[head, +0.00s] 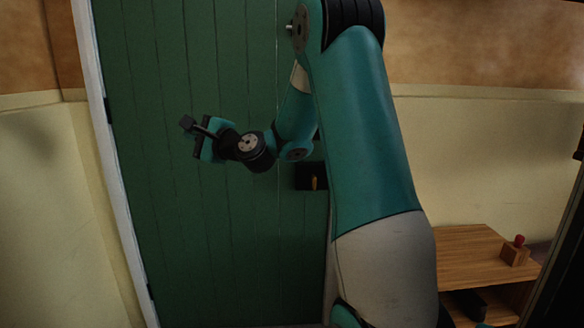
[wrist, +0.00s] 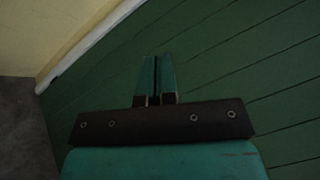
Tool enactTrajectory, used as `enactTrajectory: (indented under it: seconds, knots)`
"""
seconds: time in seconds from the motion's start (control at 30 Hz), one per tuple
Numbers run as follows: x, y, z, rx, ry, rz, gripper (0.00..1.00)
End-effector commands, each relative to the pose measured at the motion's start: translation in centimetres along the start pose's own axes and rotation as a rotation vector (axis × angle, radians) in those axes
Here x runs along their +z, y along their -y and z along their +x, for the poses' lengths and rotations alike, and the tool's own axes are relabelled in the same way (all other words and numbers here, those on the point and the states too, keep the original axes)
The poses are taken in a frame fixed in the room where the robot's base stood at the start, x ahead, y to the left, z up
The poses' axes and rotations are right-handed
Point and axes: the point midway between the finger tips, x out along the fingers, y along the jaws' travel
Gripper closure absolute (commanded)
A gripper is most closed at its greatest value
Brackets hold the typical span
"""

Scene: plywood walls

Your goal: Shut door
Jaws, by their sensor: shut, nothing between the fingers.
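The green plank door (head: 225,245) fills the left and middle of the head view, and its planks also fill much of the wrist view (wrist: 240,85). A black lock box with a small brass-coloured handle (head: 314,184) sits near its right side, partly beside my arm. My arm covers the door's right edge, so I cannot tell whether the door is flush with its frame. My gripper (head: 187,122) is in front of the door's upper left half, well left of the handle. In the wrist view its two fingers (wrist: 157,75) are together and empty. Contact with the door cannot be made out.
A white door frame (head: 110,150) with dark hinges runs down the door's left side. Cream and brown walls (head: 480,150) stand on both sides. A wooden table (head: 465,255) at the lower right holds a small wooden block with a red top (head: 517,250).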

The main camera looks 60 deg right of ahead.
Motion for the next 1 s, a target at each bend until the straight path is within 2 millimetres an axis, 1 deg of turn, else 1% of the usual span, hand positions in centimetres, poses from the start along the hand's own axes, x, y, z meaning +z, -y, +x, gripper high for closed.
enactTrajectory:
  seconds: [0.03,0.07,0.1,0.17,0.2,0.3,0.33,0.4,0.43,0.5,0.57,0.77,1.0]
  knots:
    - [-6.1,-2.1,-1.2,-0.109,-0.079,0.101,1.00]
    - [-8.8,-1.9,-2.0,-0.181,-0.116,0.164,1.00]
    - [-12.2,-1.7,-3.3,-0.277,-0.161,0.241,1.00]
    - [-16.9,-1.4,-5.5,-0.415,-0.214,0.344,1.00]
    - [-19.6,-1.3,-7.1,-0.499,-0.241,0.403,1.00]
    - [-24.8,-1.2,-10.8,-0.677,-0.285,0.514,1.00]
    - [-25.9,-1.1,-11.7,-0.719,-0.291,0.538,1.00]
    - [-27.7,-1.1,-13.4,-0.794,-0.302,0.581,1.00]
    - [-28.3,-1.0,-13.9,-0.817,-0.305,0.593,1.00]
    - [-29.0,-0.7,-14.6,-0.852,-0.308,0.612,1.00]
    - [-29.3,-0.3,-14.7,-0.863,-0.308,0.618,1.00]
    - [-29.9,1.4,-13.4,-0.863,-0.309,0.618,1.00]
    - [-31.2,3.3,-11.5,-0.861,-0.309,0.616,1.00]
